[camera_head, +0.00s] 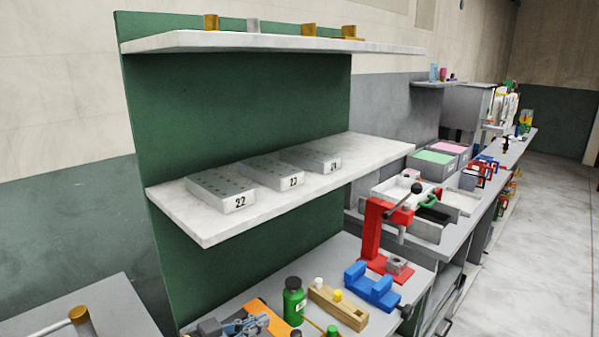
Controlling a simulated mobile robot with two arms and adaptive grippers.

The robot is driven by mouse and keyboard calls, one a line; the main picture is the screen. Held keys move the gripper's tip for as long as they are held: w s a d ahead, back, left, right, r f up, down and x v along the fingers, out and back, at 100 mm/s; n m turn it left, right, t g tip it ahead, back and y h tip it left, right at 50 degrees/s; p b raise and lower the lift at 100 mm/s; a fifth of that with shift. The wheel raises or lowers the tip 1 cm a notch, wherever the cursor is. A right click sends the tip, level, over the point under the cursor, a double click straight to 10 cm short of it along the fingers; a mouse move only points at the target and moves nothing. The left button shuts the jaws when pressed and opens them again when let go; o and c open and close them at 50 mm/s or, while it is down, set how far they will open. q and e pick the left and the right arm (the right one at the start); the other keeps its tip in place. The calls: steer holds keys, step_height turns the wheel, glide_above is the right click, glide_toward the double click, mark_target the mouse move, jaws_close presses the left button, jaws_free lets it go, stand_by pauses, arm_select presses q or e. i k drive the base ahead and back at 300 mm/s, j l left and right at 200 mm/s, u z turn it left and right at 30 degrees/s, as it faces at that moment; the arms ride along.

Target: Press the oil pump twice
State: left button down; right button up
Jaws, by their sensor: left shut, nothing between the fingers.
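I see no thing that I can name for sure as the oil pump. My right gripper is not in view.
A red lever press (372,230), a blue vise (370,285) and a wooden block (338,308) stand right of the bottle. Above hangs a white shelf (215,232) with numbered grey blocks. A green panel (220,110) stands behind. The floor at right is clear.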

mark_target(293, 283)
steer(key=k+l, duration=0.15)
steer(key=k, duration=0.4)
steer(key=k+l, duration=0.1)
steer(key=k, duration=0.45)
